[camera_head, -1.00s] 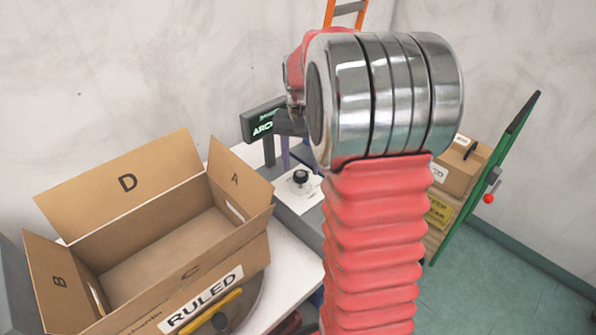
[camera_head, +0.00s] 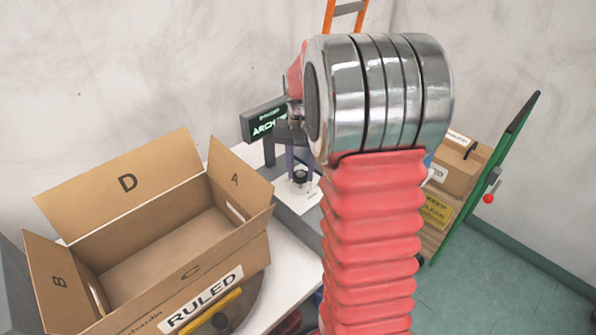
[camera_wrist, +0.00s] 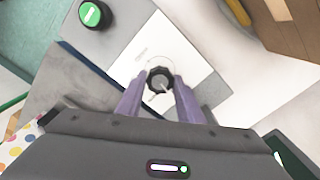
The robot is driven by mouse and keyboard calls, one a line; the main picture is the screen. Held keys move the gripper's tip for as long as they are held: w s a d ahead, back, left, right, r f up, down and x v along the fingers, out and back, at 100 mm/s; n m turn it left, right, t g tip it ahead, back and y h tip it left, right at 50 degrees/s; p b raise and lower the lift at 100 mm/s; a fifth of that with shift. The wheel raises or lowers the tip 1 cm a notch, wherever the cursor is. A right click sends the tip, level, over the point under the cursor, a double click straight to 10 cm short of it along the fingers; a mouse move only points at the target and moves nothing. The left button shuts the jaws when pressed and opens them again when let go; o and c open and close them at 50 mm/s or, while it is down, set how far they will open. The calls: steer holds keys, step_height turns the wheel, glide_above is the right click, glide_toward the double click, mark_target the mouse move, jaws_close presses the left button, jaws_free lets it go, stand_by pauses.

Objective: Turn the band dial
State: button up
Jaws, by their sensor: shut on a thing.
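The band dial is a black ribbed knob with a pale pointer line, on a white square plate. In the wrist view the dial (camera_wrist: 160,79) sits between the two purple fingertips of my gripper (camera_wrist: 159,88), which is shut on it. In the head view the dial (camera_head: 300,176) shows left of my red arm, with the purple fingers coming down at it. The white plate (camera_wrist: 190,62) carries a faint curved mark round the dial. My wrist partly hides the fingers in the head view.
An open cardboard box (camera_head: 225,250) marked RULED is at left. A green button (camera_wrist: 92,14) lies near the plate. Boxes (camera_head: 455,165) and a green board (camera_head: 505,150) stand at right.

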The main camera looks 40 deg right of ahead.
steer(key=shift+c, duration=1.4)
steer(key=shift+n, duration=1.1)
steer(key=o, duration=1.1)
steer(key=shift+c, duration=0.2)
